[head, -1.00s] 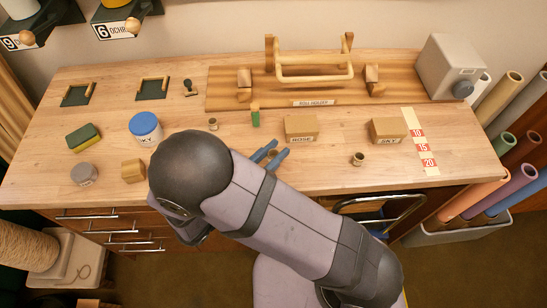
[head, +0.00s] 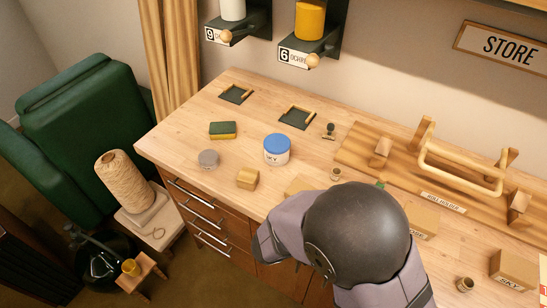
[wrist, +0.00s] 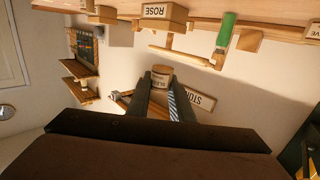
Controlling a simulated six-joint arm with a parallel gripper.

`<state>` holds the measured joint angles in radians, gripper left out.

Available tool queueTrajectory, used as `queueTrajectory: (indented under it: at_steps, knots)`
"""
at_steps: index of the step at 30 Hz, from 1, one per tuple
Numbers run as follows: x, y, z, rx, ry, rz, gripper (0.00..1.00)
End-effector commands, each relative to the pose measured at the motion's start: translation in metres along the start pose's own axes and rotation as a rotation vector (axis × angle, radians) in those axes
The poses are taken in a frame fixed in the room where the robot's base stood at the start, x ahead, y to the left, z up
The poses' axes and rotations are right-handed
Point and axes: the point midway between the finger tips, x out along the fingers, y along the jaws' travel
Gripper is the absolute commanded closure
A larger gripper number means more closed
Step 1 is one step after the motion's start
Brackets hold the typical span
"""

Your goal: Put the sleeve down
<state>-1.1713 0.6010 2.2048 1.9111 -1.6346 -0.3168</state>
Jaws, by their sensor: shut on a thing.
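A short tan cylinder with a pale label, which I take to be the sleeve (wrist: 162,73), shows in the wrist view. Its lettering is too small to read. My gripper (wrist: 161,92) is shut on it, with one dark finger at each side. In the head view my own arm hides the gripper and the held sleeve. From these views I cannot tell how far the sleeve is from the table (head: 190,140).
A blue-lidded jar (head: 277,150), a grey tin (head: 208,159) and a wooden block (head: 247,179) stand on the left part of the table. A sponge (head: 222,130) lies behind them. The roll holder (head: 460,170) and the SKY box (head: 514,270) are to the right.

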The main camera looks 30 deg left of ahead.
Motion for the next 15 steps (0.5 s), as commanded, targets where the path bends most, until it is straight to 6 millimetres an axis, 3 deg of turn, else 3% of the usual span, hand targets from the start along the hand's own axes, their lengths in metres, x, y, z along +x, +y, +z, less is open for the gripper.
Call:
queueTrajectory:
  at_steps: [5, 8, 15]
  knots:
    - [-0.014, -0.046, 0.018, -0.005, 0.000, -0.124, 1.00]
    - [-0.029, -0.083, 0.028, -0.009, -0.001, -0.231, 1.00]
    - [-0.086, -0.182, 0.037, -0.023, 0.001, -0.541, 1.00]
